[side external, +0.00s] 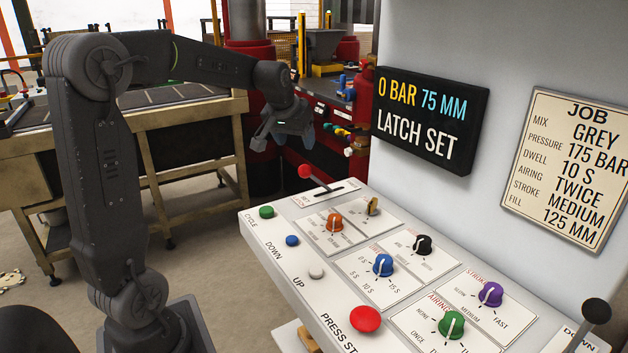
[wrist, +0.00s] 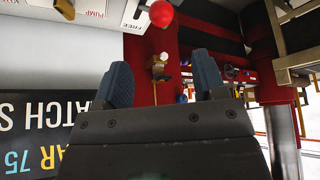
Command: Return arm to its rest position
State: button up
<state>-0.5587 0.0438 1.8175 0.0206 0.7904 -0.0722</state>
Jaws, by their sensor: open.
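My gripper (side external: 283,130) hangs in the air above and behind the far left end of the control panel (side external: 252,226). Its jaws are open and empty. In the wrist view the two blue-grey fingers of my gripper (wrist: 163,85) stand apart with nothing between them. The lever with a red ball (side external: 306,171) is below the gripper and apart from it; its ball also shows in the wrist view (wrist: 161,13). My arm is bent, with its upper link reaching right toward the panel.
The display (side external: 430,115) reads 0 BAR, 75 MM, LATCH SET. A job card (side external: 565,165) hangs right of it. The panel carries several knobs, a red stop button (side external: 365,319) and a black-knobbed lever (side external: 596,311). A wooden-framed table (side external: 190,200) stands behind my arm. Red machinery (side external: 340,100) stands beyond.

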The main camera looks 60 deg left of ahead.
jog(key=s+d+r+m+h, duration=0.1)
jog(key=s+d+m, duration=0.1)
jog(key=s+d, duration=0.35)
jog(key=s+d+m, duration=0.1)
jog(key=s+d, duration=0.1)
jog(key=d, duration=0.7)
jog(key=s+d+f+m+t+h, duration=0.1)
jog(key=s+d+f+m, duration=0.3)
jog(key=s+d, duration=0.5)
jog(key=s+h, duration=0.1)
jog(key=s, duration=0.1)
jog(key=shift+s+d, duration=0.35)
